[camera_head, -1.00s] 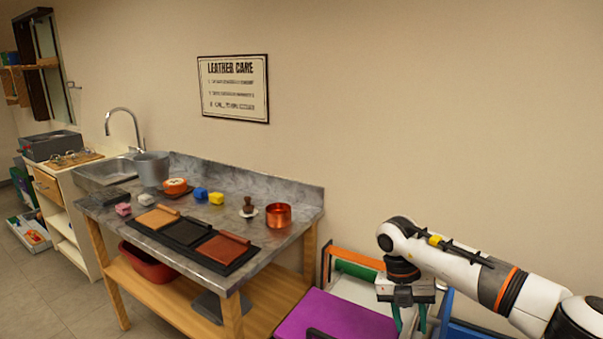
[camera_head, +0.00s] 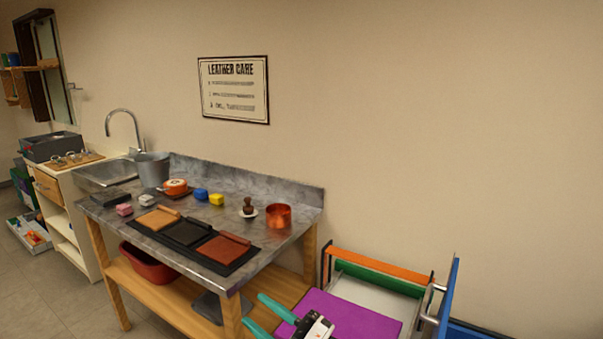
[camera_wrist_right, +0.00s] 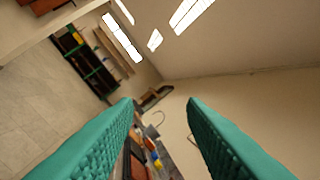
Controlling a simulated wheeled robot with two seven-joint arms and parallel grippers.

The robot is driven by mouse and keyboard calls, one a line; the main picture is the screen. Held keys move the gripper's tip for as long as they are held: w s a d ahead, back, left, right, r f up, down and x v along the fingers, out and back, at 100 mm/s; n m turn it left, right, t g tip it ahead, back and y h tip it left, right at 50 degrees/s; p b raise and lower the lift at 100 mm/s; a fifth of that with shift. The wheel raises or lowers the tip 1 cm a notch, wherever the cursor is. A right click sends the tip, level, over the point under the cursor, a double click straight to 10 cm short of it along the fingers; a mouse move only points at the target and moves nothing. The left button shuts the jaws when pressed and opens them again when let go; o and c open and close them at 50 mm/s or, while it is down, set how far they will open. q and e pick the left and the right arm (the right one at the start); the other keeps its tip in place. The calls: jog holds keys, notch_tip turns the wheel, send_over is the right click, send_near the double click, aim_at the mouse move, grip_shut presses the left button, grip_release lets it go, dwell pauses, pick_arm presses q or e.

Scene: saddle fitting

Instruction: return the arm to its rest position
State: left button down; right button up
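My right gripper (camera_head: 255,309) shows at the bottom edge of the head view, with two teal fingers spread apart and pointing left. It is in front of the table's lower right part and the purple surface. In the right wrist view its teal fingers (camera_wrist_right: 160,105) stand wide apart with nothing between them. The rest of my right arm is mostly below the head view. My left gripper is in neither view.
A stone-topped table (camera_head: 300,200) carries leather pads, small colored blocks, a copper pot (camera_head: 278,216) and a grey bucket (camera_head: 152,170). A purple surface (camera_head: 355,318) and an orange-and-green-edged frame (camera_head: 385,269) are at lower right.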

jog(key=w+d+f+m+t+h, duration=0.1)
jog(key=d+f+m+t+h, duration=0.2)
jog(key=d+m+h, duration=0.4)
jog(key=d+f+m+t+h, duration=0.35)
jog(key=d+m+h, duration=0.25)
jog(key=m, duration=0.2)
jog(key=s+d+f+m+g+h, duration=0.4)
jog(key=s+d+f+h, duration=0.1)
jog(key=d+f, duration=0.25)
jog(key=s+d+f+m+g, duration=0.1)
jog(key=s+d+f+g, duration=0.15)
jog(key=s, duration=0.45)
jog(key=s+d+f+g, duration=0.2)
jog(key=s+f+g, duration=0.2)
jog(key=s, duration=0.3)
jog(key=s+d+f+m+g, duration=0.1)
jog(key=s+d+f+g, duration=0.2)
jog(key=s, duration=0.4)
notch_tip(320, 180, down, 26)
jog(key=a+g, duration=0.1)
jog(key=g, duration=0.1)
jog(key=s+d+f+g, duration=0.1)
jog(key=s+d+f, duration=0.1)
jog(key=s+f, duration=1.5)
jog(key=shift+s+d+n+h, duration=0.3)
jog(key=shift+d+n, duration=0.05)
jog(key=shift+n, duration=0.05)
